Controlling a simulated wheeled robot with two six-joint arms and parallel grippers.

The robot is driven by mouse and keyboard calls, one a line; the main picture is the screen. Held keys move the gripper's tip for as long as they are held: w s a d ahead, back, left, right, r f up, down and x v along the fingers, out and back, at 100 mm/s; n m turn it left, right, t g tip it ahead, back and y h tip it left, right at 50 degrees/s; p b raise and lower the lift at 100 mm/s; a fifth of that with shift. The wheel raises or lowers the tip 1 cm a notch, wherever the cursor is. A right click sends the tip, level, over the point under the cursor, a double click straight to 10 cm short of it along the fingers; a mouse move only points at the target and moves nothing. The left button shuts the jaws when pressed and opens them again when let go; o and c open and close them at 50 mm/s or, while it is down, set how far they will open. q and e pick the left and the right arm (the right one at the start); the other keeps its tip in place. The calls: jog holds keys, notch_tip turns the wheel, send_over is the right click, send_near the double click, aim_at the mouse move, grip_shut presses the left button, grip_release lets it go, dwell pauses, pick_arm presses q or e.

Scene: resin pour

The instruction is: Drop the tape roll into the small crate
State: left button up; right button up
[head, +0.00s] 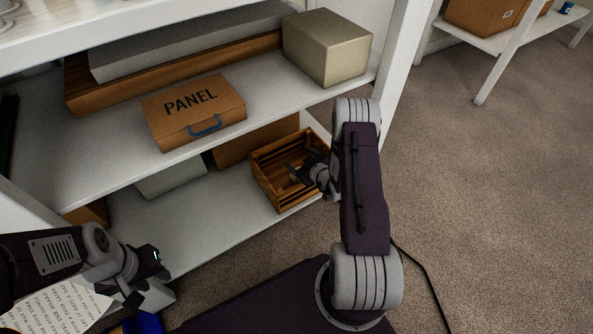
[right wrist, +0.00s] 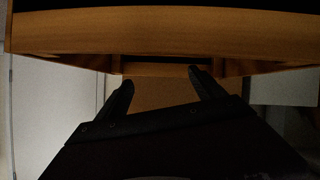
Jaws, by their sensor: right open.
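The small wooden crate (head: 264,181) stands on the lower shelf, near its right end. My right gripper (head: 297,173) reaches into or just over the crate's opening from the right. In the right wrist view its two dark fingers (right wrist: 165,88) are apart with nothing between them, and wooden crate boards (right wrist: 160,30) cross in front. I cannot make out the tape roll; a small tan patch shows by the right fingers in the head view, but I cannot tell what it is. My left gripper (head: 146,276) is at the lower left, its jaws unclear.
A cardboard box marked PANEL (head: 193,110) and a pale box (head: 327,48) stand on the shelf above the crate. A brown box (head: 255,138) and a grey box (head: 172,178) are left of the crate. Papers (head: 60,308) lie at lower left. Carpet (head: 470,200) is open at right.

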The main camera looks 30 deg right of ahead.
jog(key=p+v, duration=0.5)
jog(key=v, duration=0.3)
jog(key=shift+r, duration=0.25)
jog(key=shift+s, duration=0.35)
